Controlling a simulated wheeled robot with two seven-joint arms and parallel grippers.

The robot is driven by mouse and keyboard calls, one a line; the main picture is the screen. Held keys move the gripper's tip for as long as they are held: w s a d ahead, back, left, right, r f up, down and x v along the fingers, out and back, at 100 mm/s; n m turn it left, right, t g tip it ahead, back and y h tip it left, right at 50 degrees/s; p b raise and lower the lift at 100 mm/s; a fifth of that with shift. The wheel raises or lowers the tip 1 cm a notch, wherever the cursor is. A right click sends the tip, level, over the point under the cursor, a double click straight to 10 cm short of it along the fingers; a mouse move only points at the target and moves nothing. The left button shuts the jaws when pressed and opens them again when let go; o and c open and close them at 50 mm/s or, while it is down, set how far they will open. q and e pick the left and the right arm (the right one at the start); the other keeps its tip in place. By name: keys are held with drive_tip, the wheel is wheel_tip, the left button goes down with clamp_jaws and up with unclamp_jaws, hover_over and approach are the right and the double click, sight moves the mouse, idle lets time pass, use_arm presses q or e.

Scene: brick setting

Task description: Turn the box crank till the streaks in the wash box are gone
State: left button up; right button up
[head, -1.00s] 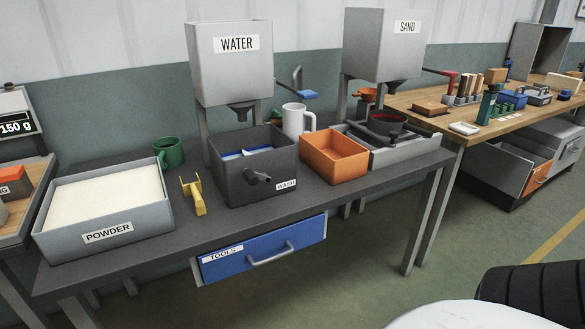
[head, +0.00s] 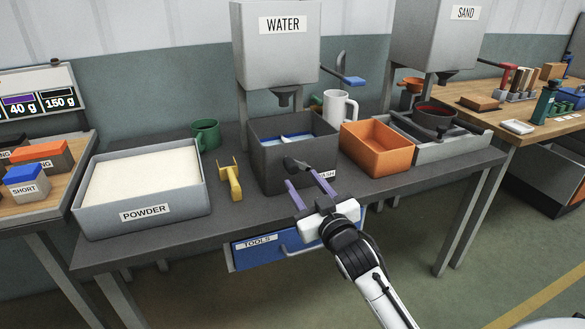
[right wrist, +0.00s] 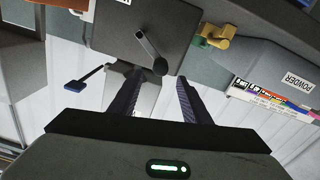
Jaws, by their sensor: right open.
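The dark grey wash box (head: 268,172) stands on the bench under the water hopper, with blue and white showing inside it. I cannot make out separate streaks. The box crank (head: 292,163) sticks out from its front wall; it also shows in the right wrist view (right wrist: 148,48), with its knob close to the fingertips. My right gripper (head: 301,178) is open in front of the box, its two purple fingers pointing at the crank. In the right wrist view my right gripper (right wrist: 158,74) has nothing between its fingers. My left gripper is not in view.
An orange bin (head: 366,157) stands right of the box, with a white mug (head: 335,108) behind. A yellow tool (head: 231,182) and the powder tray (head: 150,222) are to the left. The water hopper (head: 280,60) hangs above. The blue tools drawer (head: 270,254) is below.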

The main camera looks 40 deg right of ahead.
sight(294, 170)
drive_tip(key=x, duration=0.8)
drive_tip(key=shift+w+a, duration=0.1)
clamp_jaws()
